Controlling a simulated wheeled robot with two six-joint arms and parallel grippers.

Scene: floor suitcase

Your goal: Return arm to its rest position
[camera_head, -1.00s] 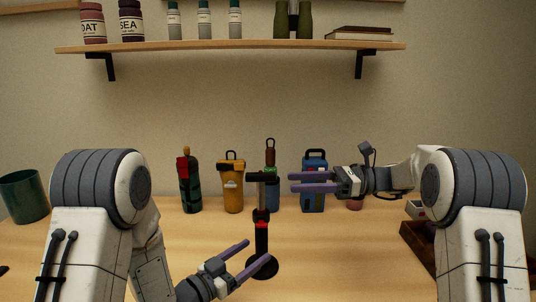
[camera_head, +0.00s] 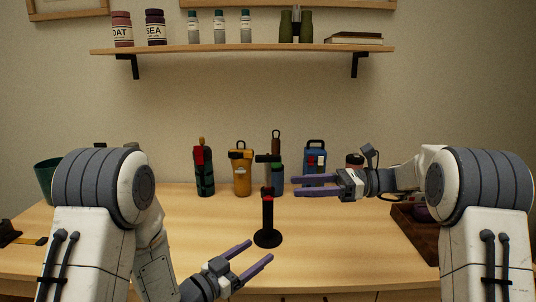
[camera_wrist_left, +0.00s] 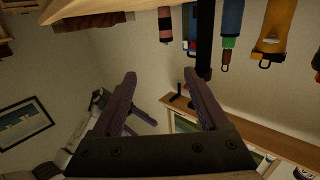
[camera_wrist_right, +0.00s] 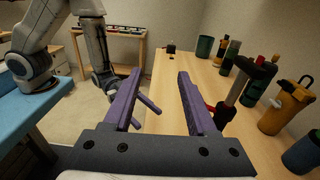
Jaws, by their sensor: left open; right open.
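My left gripper (camera_head: 251,256) is open and empty in the lower middle of the head view, in front of the table's front edge. Its two purple fingers are spread in the left wrist view (camera_wrist_left: 160,92), with nothing between them. My right gripper (camera_head: 297,186) is open and empty above the table on the right, its fingers pointing left. The right wrist view shows its fingers (camera_wrist_right: 160,80) apart with nothing held. A black stand with a red band (camera_head: 268,218) is upright on the table between the two grippers, apart from both.
Behind the stand are a dark green bottle (camera_head: 204,175), a yellow bottle (camera_head: 242,175) and a blue container (camera_head: 315,160). A brown wooden tray (camera_head: 418,238) is at the right. A green cup (camera_head: 46,180) stands at the left. The table's (camera_head: 330,240) front middle is mostly clear.

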